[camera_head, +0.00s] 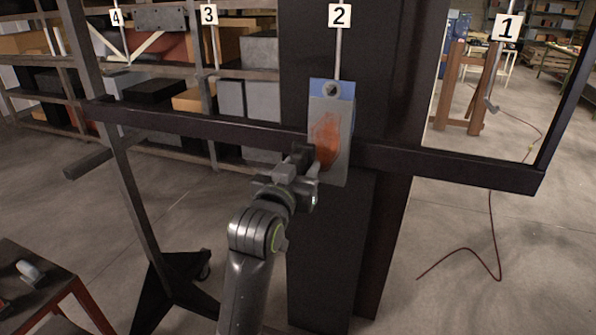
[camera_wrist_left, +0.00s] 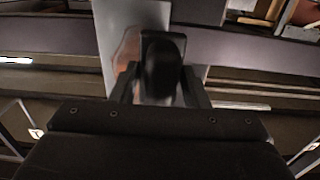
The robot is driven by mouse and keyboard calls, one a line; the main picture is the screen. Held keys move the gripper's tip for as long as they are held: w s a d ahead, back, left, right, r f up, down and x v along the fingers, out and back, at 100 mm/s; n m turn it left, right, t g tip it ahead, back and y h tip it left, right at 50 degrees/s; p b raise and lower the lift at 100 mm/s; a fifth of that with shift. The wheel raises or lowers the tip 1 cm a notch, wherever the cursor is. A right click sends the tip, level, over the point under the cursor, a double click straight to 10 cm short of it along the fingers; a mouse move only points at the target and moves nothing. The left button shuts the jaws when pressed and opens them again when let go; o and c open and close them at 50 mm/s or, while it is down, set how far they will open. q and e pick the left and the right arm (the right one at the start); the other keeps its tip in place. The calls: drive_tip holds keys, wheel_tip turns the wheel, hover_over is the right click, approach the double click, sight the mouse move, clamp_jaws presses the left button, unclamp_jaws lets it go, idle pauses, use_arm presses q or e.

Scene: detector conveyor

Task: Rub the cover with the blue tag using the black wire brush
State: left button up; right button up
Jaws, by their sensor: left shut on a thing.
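The cover with the blue tag (camera_head: 332,128) is a grey plate with a blue top and a round hole. It hangs under the number 2 sign and bears an orange-brown rusty patch. It also shows in the left wrist view (camera_wrist_left: 118,20), partly hidden. My left gripper (camera_head: 306,165) is at the lower left of the cover, by the rusty patch. It is shut on a black object, apparently the black wire brush (camera_wrist_left: 161,62), seen end-on in the left wrist view. Whether the bristles touch the cover is hidden. My right gripper is not in view.
A dark frame bar (camera_head: 440,164) crosses behind the cover, with a wide dark column behind it. Signs 4, 3 and 1 (camera_head: 507,27) mark other hanging rods. A small dark table (camera_head: 40,300) with a light-coloured item stands at the lower left. Shelves with boxes stand behind.

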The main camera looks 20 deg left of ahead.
use_arm(q)
drive_tip(key=shift+w, duration=0.35)
idle(0.4)
drive_tip(key=shift+w, duration=0.65)
drive_tip(key=shift+d, duration=0.1)
